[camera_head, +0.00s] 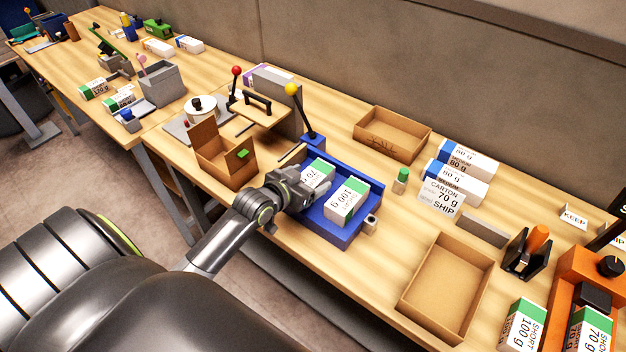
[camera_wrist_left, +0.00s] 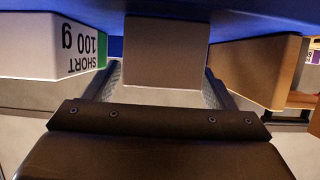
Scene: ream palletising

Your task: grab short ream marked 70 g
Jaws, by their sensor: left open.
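A short ream marked 70 g (camera_head: 318,174), white with a green end, lies in the blue tray (camera_head: 325,236) beside a short ream marked 100 g (camera_head: 346,202). My left gripper (camera_head: 296,190) is at the tray's near left side, close to the 70 g ream and partly covering it. In the left wrist view its open fingers (camera_wrist_left: 165,90) stand on either side of a plain grey-brown block (camera_wrist_left: 165,52); I cannot tell what the block is. The 100 g ream (camera_wrist_left: 50,48) shows upside down at left there. Another short 70 g ream (camera_head: 590,332) stands at the lower right. My right gripper is not in view.
A brown open box (camera_head: 228,160) stands left of the tray. A yellow-knobbed lever (camera_head: 302,110) rises behind it. Bare tabletop lies between tray and carton.

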